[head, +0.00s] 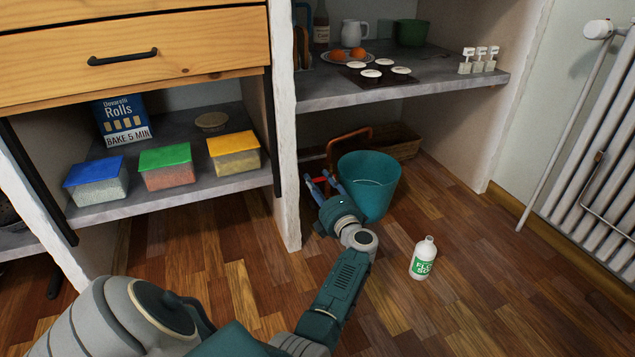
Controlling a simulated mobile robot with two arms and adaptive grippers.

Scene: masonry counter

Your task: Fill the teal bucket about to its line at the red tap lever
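The teal bucket (372,186) stands upright on the wooden floor under the right-hand counter shelf, with its open top facing up. No tap spout can be made out. My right gripper is not in view.
A white bottle with a green label (423,258) stands on the floor right of my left forearm. A brown curved handle (346,146) and a basket (402,146) are behind the bucket. A white wall post (287,180) is close left of the gripper. Floor at right is clear.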

